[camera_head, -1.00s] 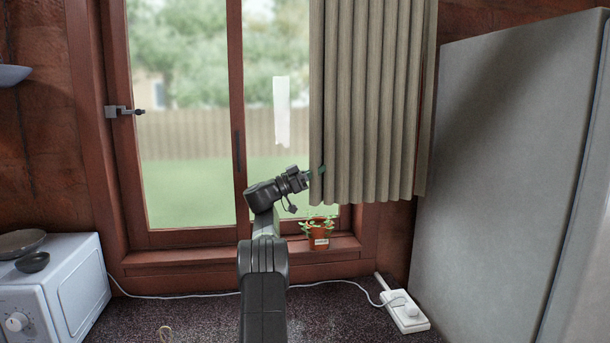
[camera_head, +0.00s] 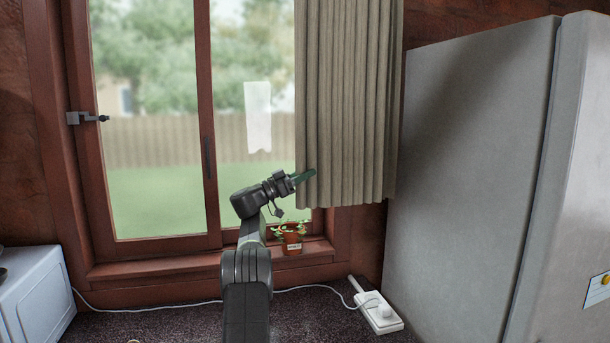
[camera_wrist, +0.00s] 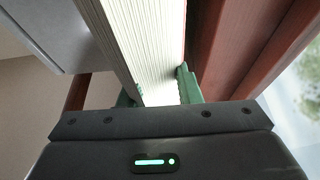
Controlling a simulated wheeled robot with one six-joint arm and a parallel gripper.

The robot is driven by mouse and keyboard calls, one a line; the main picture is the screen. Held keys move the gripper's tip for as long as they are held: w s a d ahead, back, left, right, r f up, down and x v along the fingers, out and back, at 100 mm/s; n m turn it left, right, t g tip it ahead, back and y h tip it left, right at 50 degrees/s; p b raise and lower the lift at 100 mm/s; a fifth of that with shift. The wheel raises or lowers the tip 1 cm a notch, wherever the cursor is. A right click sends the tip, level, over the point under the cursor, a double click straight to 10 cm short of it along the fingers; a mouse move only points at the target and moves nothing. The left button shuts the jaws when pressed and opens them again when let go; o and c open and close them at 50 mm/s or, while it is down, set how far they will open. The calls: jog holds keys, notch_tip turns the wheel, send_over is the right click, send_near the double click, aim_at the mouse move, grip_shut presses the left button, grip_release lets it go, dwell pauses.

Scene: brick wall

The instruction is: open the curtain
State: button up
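The beige pleated curtain (camera_head: 347,110) hangs over the right part of the window. Its left edge lies to the right of the strip on the glass. My gripper (camera_head: 303,177) is at the lower left edge of the curtain, with one green finger in front of the cloth. In the wrist view my gripper (camera_wrist: 160,92) has its green fingers on either side of the pale curtain edge (camera_wrist: 150,50). The curtain fills the gap and the gripper looks shut on it. Part of the left finger is hidden by the curtain.
A potted plant (camera_head: 292,243) stands on the sill just below my gripper. A grey fridge (camera_head: 470,170) stands to the right of the curtain. A white power strip (camera_head: 380,314) and its cable lie on the counter. A white appliance (camera_head: 35,296) is at lower left.

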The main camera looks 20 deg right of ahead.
jog(key=b+v, duration=0.4)
jog(key=v, duration=1)
jog(key=shift+b, duration=0.3)
jog(key=shift+d+r, duration=0.15)
jog(key=p+x, duration=0.5)
jog(key=x, duration=0.6)
jog(key=shift+r, duration=0.45)
